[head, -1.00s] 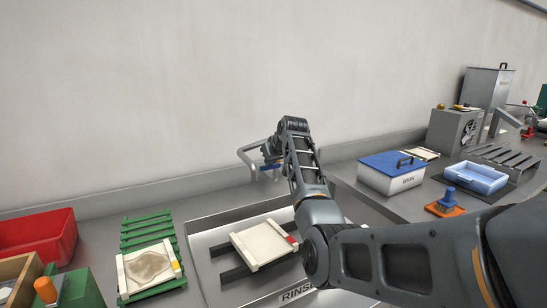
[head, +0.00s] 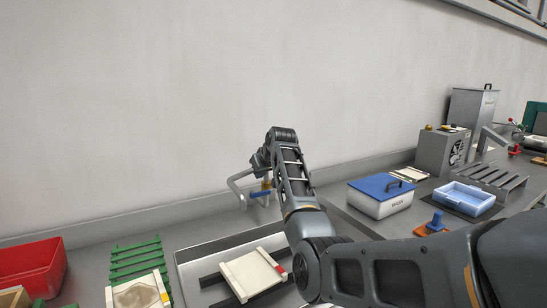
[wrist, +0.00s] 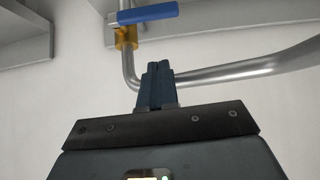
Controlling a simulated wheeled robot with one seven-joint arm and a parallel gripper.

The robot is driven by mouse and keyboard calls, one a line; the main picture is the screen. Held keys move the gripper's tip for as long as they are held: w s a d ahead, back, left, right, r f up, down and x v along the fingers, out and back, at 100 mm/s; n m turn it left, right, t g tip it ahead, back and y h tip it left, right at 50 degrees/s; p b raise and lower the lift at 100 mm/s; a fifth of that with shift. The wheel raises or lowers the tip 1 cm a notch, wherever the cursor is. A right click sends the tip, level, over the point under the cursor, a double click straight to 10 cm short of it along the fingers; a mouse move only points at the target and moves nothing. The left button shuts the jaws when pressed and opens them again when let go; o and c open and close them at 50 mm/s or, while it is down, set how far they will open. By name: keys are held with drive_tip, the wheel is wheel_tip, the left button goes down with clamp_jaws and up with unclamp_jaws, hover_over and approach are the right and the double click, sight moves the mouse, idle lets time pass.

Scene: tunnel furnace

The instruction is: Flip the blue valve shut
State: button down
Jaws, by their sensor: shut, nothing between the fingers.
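The blue valve handle (wrist: 148,13) shows at the top of the wrist view, lying roughly crosswise above a brass valve body (wrist: 126,38) on a bent steel pipe (wrist: 225,72). My gripper (wrist: 157,66) is shut and empty, its fingertips just below and to the right of the brass body and close to the pipe. I cannot tell if they touch the pipe. In the head view the blue handle (head: 261,194) shows small beside my wrist, on the pipe (head: 237,187) above the sink; my fingers are hidden there behind the arm.
Below the pipe is a metal sink (head: 190,262) with a framed white screen (head: 254,273) on dark bars. A red bin (head: 32,270) and a green rack (head: 137,258) are at left. A blue-lidded box (head: 380,204) and blue tray (head: 465,198) stand at right. The wall is behind.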

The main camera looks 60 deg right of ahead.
drive_tip(key=b+v, duration=0.2)
drive_tip(key=v, duration=0.8)
drive_tip(key=shift+d, duration=0.15)
drive_tip(key=shift+s+f, duration=0.15)
